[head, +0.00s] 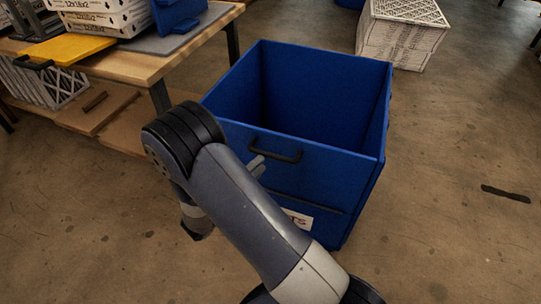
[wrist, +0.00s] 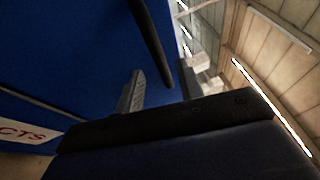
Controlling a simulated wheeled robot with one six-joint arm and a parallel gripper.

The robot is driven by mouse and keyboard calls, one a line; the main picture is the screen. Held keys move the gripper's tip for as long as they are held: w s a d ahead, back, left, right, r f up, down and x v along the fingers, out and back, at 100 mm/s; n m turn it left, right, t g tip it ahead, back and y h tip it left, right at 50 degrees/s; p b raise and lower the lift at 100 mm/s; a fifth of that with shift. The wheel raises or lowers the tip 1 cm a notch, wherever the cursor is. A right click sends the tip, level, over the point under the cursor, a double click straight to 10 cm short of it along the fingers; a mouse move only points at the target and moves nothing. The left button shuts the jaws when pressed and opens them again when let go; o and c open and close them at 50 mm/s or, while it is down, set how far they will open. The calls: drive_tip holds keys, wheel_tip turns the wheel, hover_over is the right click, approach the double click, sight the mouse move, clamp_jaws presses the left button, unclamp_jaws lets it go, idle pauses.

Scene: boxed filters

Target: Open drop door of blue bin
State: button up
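The blue bin (head: 345,185) stands on the floor in the middle of the head view, open at the top. Its drop door (head: 310,178) is the upper part of the front wall, upright and closed, above a dark seam. A black bar handle (head: 283,156) is on the door. My gripper (head: 257,166) is at the handle's left end, partly hidden by my arm. In the wrist view the fingers of my gripper (wrist: 162,88) are apart, and the handle (wrist: 152,42) appears between them. I cannot tell whether they touch it.
A label (head: 298,218) is on the bin's lower front. A wooden workbench (head: 140,64) with boxed filters and a yellow board (head: 62,49) stands at the left. The floor at the right is mostly clear.

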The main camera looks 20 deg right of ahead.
sight(271, 155)
drive_tip(key=b+x, duration=0.1)
drive_tip(key=x, duration=0.4)
drive_tip(key=shift+w+d, duration=0.15)
drive_tip(key=shift+d, duration=0.15)
drive_tip(key=shift+c, duration=0.2)
clamp_jaws()
